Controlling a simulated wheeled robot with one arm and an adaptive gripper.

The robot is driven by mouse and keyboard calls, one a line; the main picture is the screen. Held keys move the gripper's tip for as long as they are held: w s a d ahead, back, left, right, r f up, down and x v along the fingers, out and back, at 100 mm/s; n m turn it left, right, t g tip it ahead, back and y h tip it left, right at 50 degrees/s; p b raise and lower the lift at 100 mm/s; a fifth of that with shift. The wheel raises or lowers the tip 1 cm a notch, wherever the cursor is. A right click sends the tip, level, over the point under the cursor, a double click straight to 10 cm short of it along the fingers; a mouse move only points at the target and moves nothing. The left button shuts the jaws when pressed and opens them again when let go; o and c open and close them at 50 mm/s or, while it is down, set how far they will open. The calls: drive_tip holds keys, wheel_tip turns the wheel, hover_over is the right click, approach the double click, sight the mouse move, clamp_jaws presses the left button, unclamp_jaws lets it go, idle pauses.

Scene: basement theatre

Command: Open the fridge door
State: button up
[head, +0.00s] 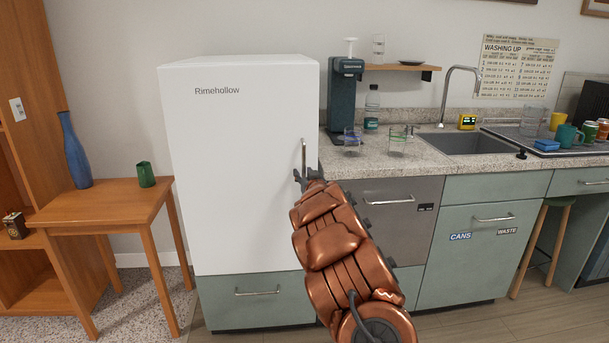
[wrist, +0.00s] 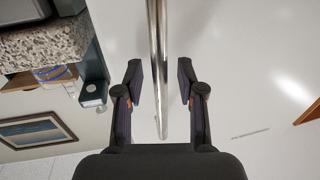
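The white fridge (head: 240,140) stands left of the counter, and its door looks shut. Its vertical metal handle (head: 304,155) is near the door's right edge. My gripper (head: 301,178) is at the handle's lower part, partly hidden by my copper-coloured arm. In the wrist view the handle (wrist: 157,60) runs between the two dark fingers of my gripper (wrist: 160,82). The fingers are apart, with a gap on each side of the bar. The white door (wrist: 240,80) lies behind them.
A wooden side table (head: 100,208) with a blue vase (head: 74,150) and a green cup (head: 146,174) stands left of the fridge. The stone counter (head: 400,163) with coffee machine (head: 345,95) and sink (head: 465,143) is to the right. A drawer (head: 255,300) is below the fridge.

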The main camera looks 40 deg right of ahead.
clamp_jaws()
drive_tip(key=shift+d, duration=0.1)
idle(0.5)
